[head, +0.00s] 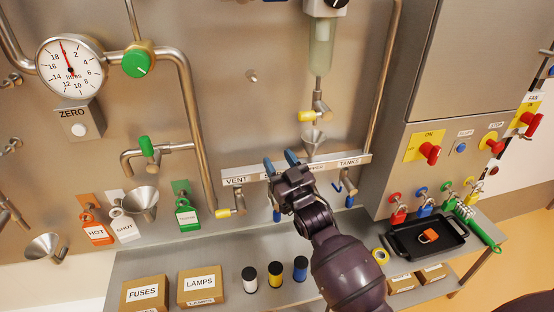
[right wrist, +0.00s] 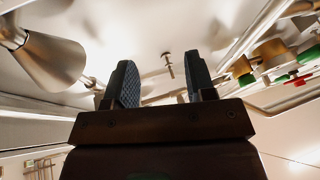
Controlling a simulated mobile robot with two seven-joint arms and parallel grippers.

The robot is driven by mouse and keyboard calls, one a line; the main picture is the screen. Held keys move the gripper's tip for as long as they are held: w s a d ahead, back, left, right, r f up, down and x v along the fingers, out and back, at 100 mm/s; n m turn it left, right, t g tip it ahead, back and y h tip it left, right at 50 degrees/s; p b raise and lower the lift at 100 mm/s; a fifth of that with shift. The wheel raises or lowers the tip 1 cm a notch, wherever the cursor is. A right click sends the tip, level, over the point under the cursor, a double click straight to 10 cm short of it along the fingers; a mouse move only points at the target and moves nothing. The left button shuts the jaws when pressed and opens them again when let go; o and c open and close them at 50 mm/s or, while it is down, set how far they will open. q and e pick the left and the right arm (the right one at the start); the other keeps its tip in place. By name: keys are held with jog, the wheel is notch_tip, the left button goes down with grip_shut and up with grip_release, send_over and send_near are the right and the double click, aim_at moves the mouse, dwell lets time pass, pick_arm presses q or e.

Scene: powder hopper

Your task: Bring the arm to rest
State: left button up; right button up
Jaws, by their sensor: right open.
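My right gripper (head: 279,160) is raised in front of the steel panel, before the labelled rail (head: 240,174) with VENT and TANKS. Its two blue fingertips are apart and nothing is between them. In the right wrist view the open fingers (right wrist: 158,82) show with a bare gap against the panel. A large metal cone (right wrist: 50,62) shows at the left in the right wrist view. My right forearm rises from the bottom and hides part of the shelf. My left gripper is not in view.
A steel shelf (head: 225,262) below holds boxes labelled FUSES (head: 145,293) and LAMPS (head: 201,285), and several small canisters. A gauge (head: 72,67), pipes and valves stick out from the panel.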

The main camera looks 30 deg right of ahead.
jog(key=shift+f, duration=0.1)
jog(key=s+f+g+p, duration=0.1)
jog(key=s+f+g, duration=0.2)
jog(key=s+f, duration=0.4)
jog(key=s+f+g+p, duration=0.1)
jog(key=s+f+g, duration=0.3)
jog(key=s, duration=1)
jog(key=s+f+g+p, duration=0.1)
jog(key=s+f+g, duration=0.3)
jog(key=s+f, duration=0.6)
jog(key=shift+s+a+m+h, duration=0.15)
jog(key=shift+s+m+h, duration=0.2)
jog(key=shift+s, duration=0.5)
